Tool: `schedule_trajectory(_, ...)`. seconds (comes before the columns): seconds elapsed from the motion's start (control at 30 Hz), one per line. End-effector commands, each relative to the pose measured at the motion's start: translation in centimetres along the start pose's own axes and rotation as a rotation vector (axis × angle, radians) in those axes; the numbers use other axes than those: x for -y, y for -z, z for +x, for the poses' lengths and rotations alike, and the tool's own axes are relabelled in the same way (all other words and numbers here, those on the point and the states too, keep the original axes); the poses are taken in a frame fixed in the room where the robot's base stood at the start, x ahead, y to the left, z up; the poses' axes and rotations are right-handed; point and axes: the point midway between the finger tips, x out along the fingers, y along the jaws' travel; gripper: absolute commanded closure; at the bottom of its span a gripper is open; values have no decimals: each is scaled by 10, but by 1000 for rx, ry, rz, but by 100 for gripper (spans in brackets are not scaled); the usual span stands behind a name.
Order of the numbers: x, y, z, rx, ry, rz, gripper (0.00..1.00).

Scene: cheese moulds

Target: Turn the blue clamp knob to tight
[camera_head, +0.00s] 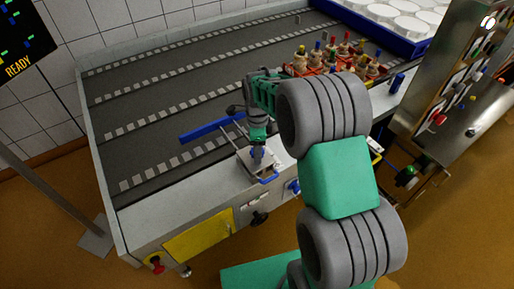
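My arm comes in from the right, and my gripper (257,146) points down over a small pale metal fixture (246,164) at the table's front edge. A small blue part (257,153), possibly the clamp knob, shows right at the fingertips. I cannot tell whether the fingers are closed on it or only close around it. A blue loop handle (268,181) sticks out at the front of the fixture. Another blue knob (293,187) is on the table's front face to the right. No marking for tight or loose is readable.
A long blue bar (205,130) lies across the dark conveyor table (160,105), left of my gripper. Red racks with colour-topped pieces (340,55) stand behind my arm. A blue crate (385,38) of white moulds is at the back right, near a metal control panel (455,85).

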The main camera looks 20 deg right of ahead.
Motion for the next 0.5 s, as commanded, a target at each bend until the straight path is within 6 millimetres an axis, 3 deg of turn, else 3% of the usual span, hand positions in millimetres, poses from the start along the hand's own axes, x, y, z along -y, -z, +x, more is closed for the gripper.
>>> schedule_trajectory(0.17,1,0,-5,0,2,-1,34)
schedule_trajectory(0.5,1,0,-67,1,4,0,34)
